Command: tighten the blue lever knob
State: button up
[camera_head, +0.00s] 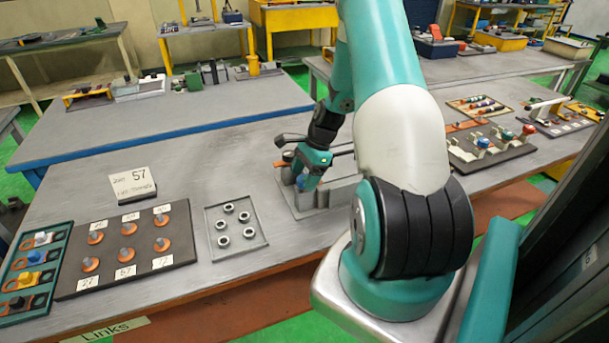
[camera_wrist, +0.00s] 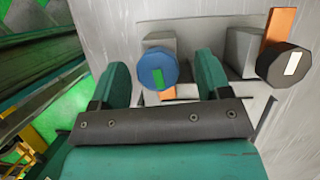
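The blue lever knob (camera_wrist: 152,62) is round with a green mark on its face. In the wrist view it sits between the two teal fingers of my gripper (camera_wrist: 162,82), with a gap on both sides. The fingers stand apart and hold nothing. A black knob (camera_wrist: 280,62) with a pale mark is to the right, outside the fingers, beside an orange strip (camera_wrist: 278,26). In the head view my gripper (camera_head: 306,182) points down at the grey fixture (camera_head: 310,205), and the blue knob (camera_head: 301,181) is partly hidden by it.
Boards with small parts (camera_head: 508,150) lie to the right. Bare tabletop lies behind the tray.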

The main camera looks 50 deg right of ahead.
jog(key=shift+s, duration=0.1)
jog(key=shift+s+d+r, duration=0.1)
jog(key=shift+d+r, duration=0.15)
jog(key=shift+r, duration=0.15)
jog(key=b+v, duration=0.3)
jog(key=v, duration=1.3)
jog(key=shift+r, duration=0.25)
